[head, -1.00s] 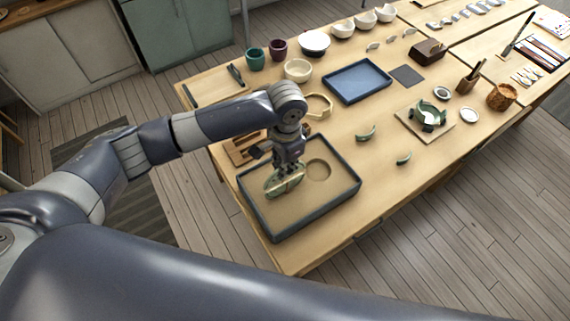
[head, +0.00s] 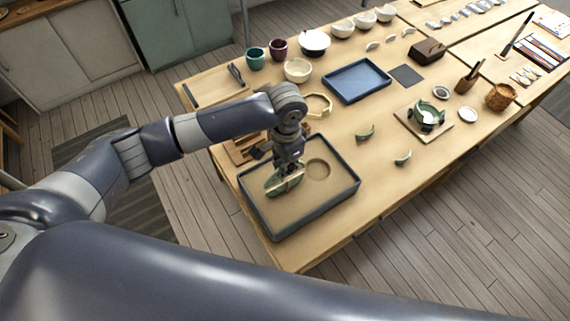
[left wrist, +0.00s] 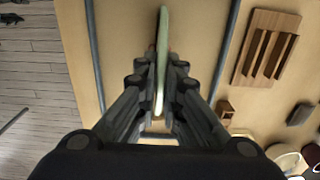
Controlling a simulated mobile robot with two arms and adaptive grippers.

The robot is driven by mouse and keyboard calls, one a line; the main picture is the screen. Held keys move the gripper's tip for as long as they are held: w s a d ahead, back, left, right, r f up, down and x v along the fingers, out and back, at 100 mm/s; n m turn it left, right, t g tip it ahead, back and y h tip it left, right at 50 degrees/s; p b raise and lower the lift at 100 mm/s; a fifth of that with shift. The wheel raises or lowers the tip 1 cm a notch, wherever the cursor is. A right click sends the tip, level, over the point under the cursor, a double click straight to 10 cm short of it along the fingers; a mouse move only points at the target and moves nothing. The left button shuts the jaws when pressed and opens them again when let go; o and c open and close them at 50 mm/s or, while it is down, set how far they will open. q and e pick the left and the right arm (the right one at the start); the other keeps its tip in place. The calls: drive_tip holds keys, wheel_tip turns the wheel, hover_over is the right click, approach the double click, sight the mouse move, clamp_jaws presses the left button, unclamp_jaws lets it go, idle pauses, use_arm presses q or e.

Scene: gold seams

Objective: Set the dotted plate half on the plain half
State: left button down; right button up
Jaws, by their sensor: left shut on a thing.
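My left gripper (head: 287,168) points down over the left part of the sand tray (head: 264,220). It is shut on a green plate half (head: 273,184), which stands on edge at the sand. In the left wrist view the plate half (left wrist: 162,55) shows as a thin pale green edge between the fingers (left wrist: 158,90). Its dots are not visible, so I cannot tell dotted from plain. I cannot make out a second half as a separate piece; the gripper hides part of this spot. My right gripper is not in view.
The sand has a round hollow (head: 317,169) right of the gripper. A wooden rack (left wrist: 266,48) stands beside the tray. Green shards (head: 366,133) lie to the right, near a mended green piece on a board (head: 410,121). A blue tray (head: 357,80) lies behind.

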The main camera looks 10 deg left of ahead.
use_arm(q)
drive_tip(key=shift+f+b, duration=0.35)
drive_tip(key=shift+f, duration=0.7)
idle(0.9)
drive_tip(key=shift+p, duration=0.55)
drive_tip(key=shift+p, duration=0.55)
idle(0.6)
drive_tip(key=shift+r, duration=0.1)
drive_tip(key=shift+p, duration=0.3)
drive_tip(key=shift+f, duration=0.4)
idle(1.0)
drive_tip(key=c, duration=1.7)
unclamp_jaws()
